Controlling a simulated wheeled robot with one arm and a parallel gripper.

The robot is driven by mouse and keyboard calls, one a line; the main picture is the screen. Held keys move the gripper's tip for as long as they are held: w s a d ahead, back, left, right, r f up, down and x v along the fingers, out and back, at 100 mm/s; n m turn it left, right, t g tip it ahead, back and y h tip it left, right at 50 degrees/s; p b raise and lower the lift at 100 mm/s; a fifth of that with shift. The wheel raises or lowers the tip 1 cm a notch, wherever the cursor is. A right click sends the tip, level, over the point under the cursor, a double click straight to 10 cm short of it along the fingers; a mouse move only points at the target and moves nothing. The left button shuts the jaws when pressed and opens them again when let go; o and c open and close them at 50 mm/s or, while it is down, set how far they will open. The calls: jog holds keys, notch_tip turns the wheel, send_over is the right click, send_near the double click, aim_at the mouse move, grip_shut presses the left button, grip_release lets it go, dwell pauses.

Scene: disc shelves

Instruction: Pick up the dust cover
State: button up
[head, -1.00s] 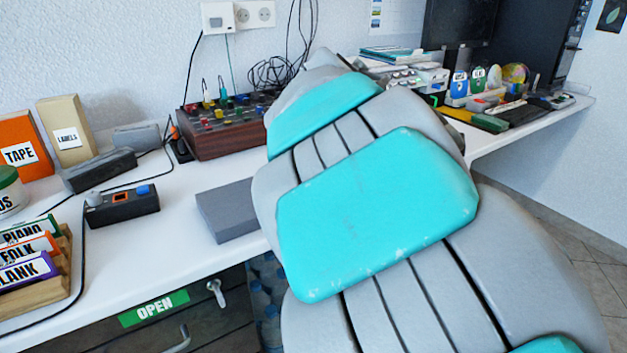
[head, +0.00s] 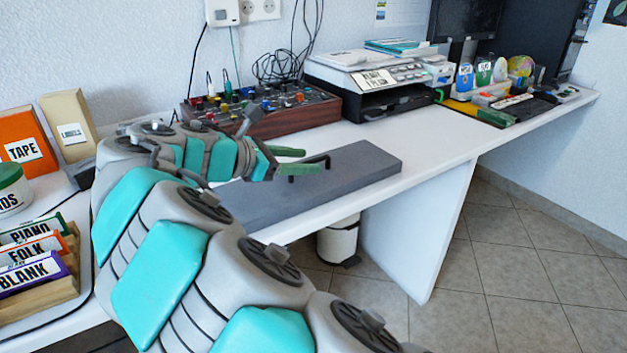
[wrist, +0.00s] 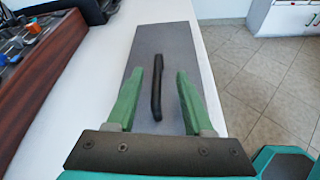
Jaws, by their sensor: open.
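The dust cover (head: 350,165) is a flat grey slab with a black bar handle (head: 306,165) on top. It lies on the white counter near its front edge. It also shows in the wrist view (wrist: 185,50), with its handle (wrist: 157,87) upright in the middle of the picture. My gripper (head: 296,161) is open, with green fingers at the handle. In the wrist view the fingers (wrist: 167,85) stand apart on the left and right of the handle, with a gap on each side. My arm hides the cover's near left part in the head view.
A wood-sided mixer (head: 270,115) with knobs and cables stands behind the cover. A printer (head: 370,85) is at the back right. Labelled boxes (head: 30,150) and a record rack (head: 50,270) are at the left. The counter (head: 440,145) right of the cover is clear.

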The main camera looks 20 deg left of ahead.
aim_at(311, 160)
jog(key=x, duration=0.4)
jog(key=shift+w+d, duration=0.1)
jog(key=shift+w, duration=0.2)
jog(key=shift+c, duration=0.3)
grip_shut()
dwell(0.8)
